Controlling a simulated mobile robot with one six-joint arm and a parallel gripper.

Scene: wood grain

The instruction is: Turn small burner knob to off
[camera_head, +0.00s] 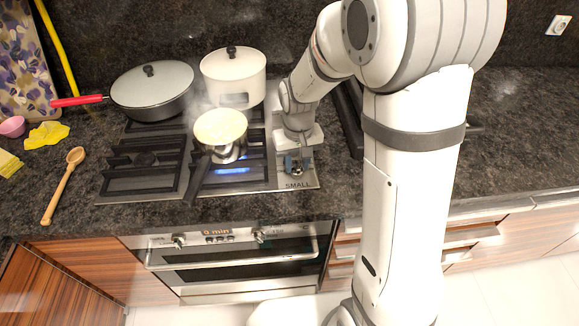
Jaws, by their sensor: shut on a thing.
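My gripper (295,164) reaches down over the right strip of the steel cooktop (262,186), just above the printed word "SMALL". It is shut on the small burner knob, which is mostly hidden between the fingers, so I cannot read its angle. A small saucepan (231,153) with yellowish contents sits on the front right burner, its dark handle pointing toward the front. A blue flame (232,171) shows under the saucepan, and steam rises from it.
A lidded pan (152,93) with a red handle and a white lidded pot (234,78) stand on the back burners. A wooden spoon (63,187) lies left of the cooktop. The oven (230,262) is below. Counter at the right is largely clear.

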